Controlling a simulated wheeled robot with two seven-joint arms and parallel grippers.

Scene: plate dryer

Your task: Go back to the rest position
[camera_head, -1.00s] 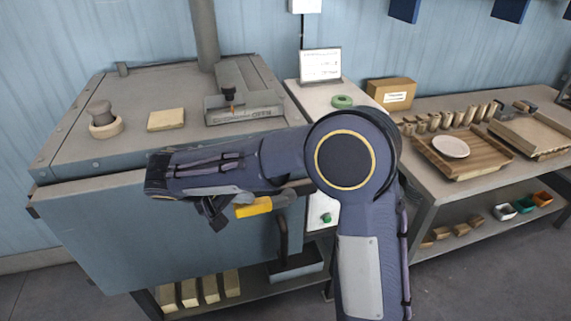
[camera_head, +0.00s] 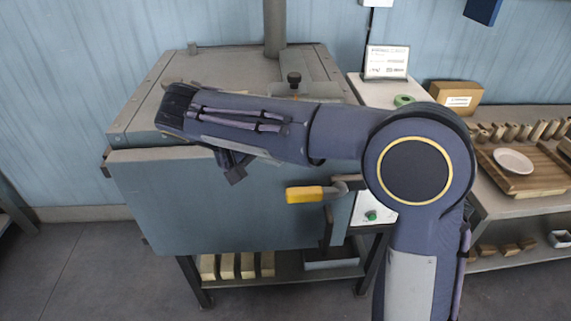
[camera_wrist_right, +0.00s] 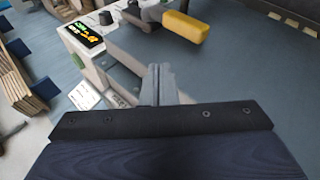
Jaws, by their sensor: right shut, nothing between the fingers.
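The plate dryer (camera_head: 215,205) is a large blue-grey box with a flat top, and its front looks shut. A lever with a yellow grip (camera_head: 305,195) sticks out at the right of its front; the yellow grip also shows in the right wrist view (camera_wrist_right: 186,27). My right arm crosses in front of the dryer. My right gripper (camera_head: 235,174) hangs below the arm's left end, left of the yellow grip and apart from it. In the right wrist view its fingers (camera_wrist_right: 158,82) are together and empty. My left gripper is in neither view.
At the right, a bench holds a pale plate (camera_head: 513,161) on a wooden board (camera_head: 522,183) and a cardboard box (camera_head: 456,95). A white cabinet with a sign (camera_head: 387,62) stands beside the dryer. Several pale blocks (camera_head: 227,266) sit on the shelf below. Floor at left is clear.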

